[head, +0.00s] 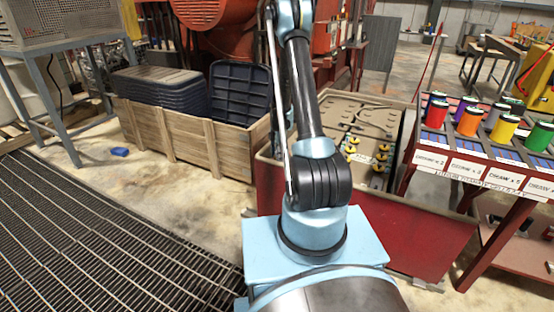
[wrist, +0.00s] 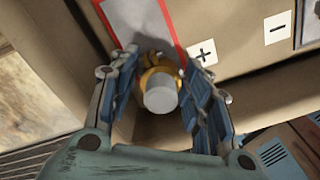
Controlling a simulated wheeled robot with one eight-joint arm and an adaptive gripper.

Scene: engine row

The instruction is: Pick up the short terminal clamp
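In the wrist view a terminal clamp (wrist: 160,92) with a yellow body and a grey round end stands at the edge of a tan battery case, near a "+" label. My gripper (wrist: 163,108) is open, with one blue-padded finger on each side of the clamp. Gaps show between the clamp and both fingers. In the head view several yellow and black clamps (head: 382,157) sit on the batteries (head: 365,118) in a red bin (head: 420,225). My arm hides my gripper there. I cannot tell which of those clamps is the one between my fingers.
A wooden crate (head: 190,140) with dark stacked trays stands left of the red bin. A red table (head: 480,170) with several coloured cylinders stands to the right. A "-" label (wrist: 277,28) lies right of the "+" one. Floor is open at the left, with a small blue object (head: 120,152).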

